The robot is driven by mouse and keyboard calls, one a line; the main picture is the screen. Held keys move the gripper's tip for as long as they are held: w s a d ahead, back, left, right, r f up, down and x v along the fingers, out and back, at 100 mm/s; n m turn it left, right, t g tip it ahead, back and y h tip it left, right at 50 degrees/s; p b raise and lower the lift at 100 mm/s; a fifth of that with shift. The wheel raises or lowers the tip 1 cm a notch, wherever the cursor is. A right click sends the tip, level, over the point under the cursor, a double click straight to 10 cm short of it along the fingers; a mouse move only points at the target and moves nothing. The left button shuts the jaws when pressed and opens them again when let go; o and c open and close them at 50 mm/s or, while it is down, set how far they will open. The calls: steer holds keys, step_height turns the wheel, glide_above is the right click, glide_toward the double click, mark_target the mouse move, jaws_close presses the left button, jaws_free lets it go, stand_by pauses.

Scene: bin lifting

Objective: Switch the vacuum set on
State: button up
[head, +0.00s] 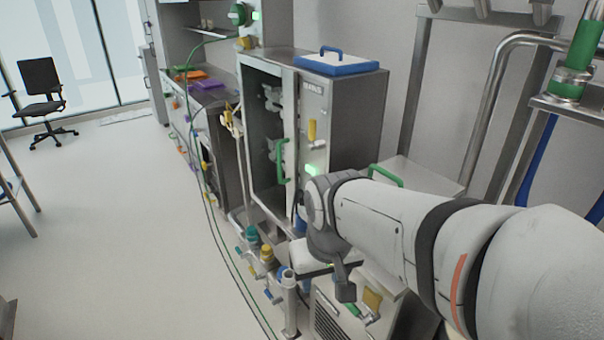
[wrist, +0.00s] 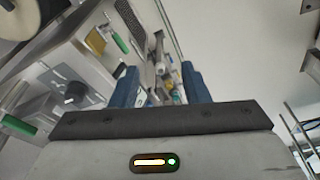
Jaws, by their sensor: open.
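A low metal unit with a dark grille (head: 328,322), which looks like the vacuum set, stands at the bottom of the head view beneath my gripper (head: 330,282). A yellow tag (head: 372,298) is on it. In the wrist view, a grey panel with a black knob (wrist: 75,93) is at the left, outside my fingers; whether this is the set's switch I cannot tell. My gripper's blue fingers (wrist: 161,85) are apart, with nothing held between them. The knob is hidden in the head view.
A tall steel cabinet (head: 340,110) with an open door and green handle (head: 281,160) stands behind my gripper. Colored valves (head: 266,252) and a metal post (head: 289,300) are left of it. A bent steel pipe (head: 485,110) is at the right.

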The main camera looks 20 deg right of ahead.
steer(key=w+d+r+n+g+p, duration=0.1)
steer(key=w+d+r+p, duration=0.15)
steer(key=w, duration=0.65)
steer(key=w+d+r+n+p, duration=0.1)
steer(key=w+d, duration=0.3)
steer(key=w, duration=0.6)
steer(key=shift+n+g, duration=0.7)
steer(key=shift+n, duration=0.2)
steer(key=w+d+f, duration=0.2)
steer(key=w+d, duration=0.1)
steer(key=w, duration=0.1)
steer(key=w+d+f+p, duration=0.1)
steer(key=w+d+f, duration=0.2)
steer(key=w+d, duration=0.1)
steer(key=w+d+f+p, duration=0.1)
steer(key=w+d+f, duration=0.1)
steer(key=w+d, duration=0.2)
steer(key=shift+w+d+f, duration=0.15)
steer(key=shift+w+f, duration=0.15)
steer(key=shift+w, duration=0.35)
step_height(320, 180, down, 8)
steer(key=shift+p, duration=0.65)
steer(key=shift+r, duration=0.1)
jaws_close()
